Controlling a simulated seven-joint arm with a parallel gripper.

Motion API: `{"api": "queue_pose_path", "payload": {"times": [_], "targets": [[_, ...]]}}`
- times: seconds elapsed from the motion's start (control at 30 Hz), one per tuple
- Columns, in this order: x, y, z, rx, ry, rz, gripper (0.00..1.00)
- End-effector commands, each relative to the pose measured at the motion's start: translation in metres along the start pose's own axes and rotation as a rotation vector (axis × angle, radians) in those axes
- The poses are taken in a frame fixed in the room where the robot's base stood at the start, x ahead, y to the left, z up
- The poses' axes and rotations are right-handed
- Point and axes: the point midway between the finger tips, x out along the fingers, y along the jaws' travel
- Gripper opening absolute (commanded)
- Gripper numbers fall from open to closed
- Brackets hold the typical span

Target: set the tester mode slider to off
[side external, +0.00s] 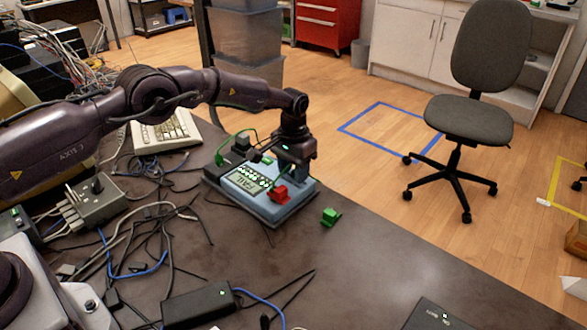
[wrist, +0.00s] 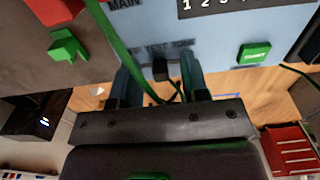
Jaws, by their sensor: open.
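The light blue tester (side external: 272,205) lies on the dark bench in the side view, with a lit display (side external: 246,180). In the wrist view its face (wrist: 140,45) carries a small black slider knob (wrist: 160,68) beside partly hidden lettering that seems to read "TEST TONE". My gripper (wrist: 158,80) is open, with one finger on each side of the knob and gaps showing between. I cannot tell how deep the fingertips reach. In the side view my gripper (side external: 293,172) is over the tester's far right part, and the knob is hidden there.
A green cable (wrist: 118,48) crosses the tester close to the left finger. A green START button (wrist: 253,53) is to the right. Loose cables clutter the bench's left.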

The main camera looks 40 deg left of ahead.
Motion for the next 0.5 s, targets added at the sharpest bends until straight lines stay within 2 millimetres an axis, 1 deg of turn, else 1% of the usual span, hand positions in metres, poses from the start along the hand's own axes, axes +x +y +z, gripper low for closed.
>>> {"api": "queue_pose_path", "payload": {"times": [0.17,0.2,0.37,0.4,0.5], "targets": [[0.0001,0.0,0.0,0.0,0.0,0.0,0.41],[0.0001,0.0,0.0,0.0,0.0,0.0,0.39],[-0.0001,0.0,0.0,0.0,0.0,0.0,0.02],[-0.0001,0.0,0.0,0.0,0.0,0.0,0.0],[-0.0001,0.0,0.0,0.0,0.0,0.0,0.0]]}}
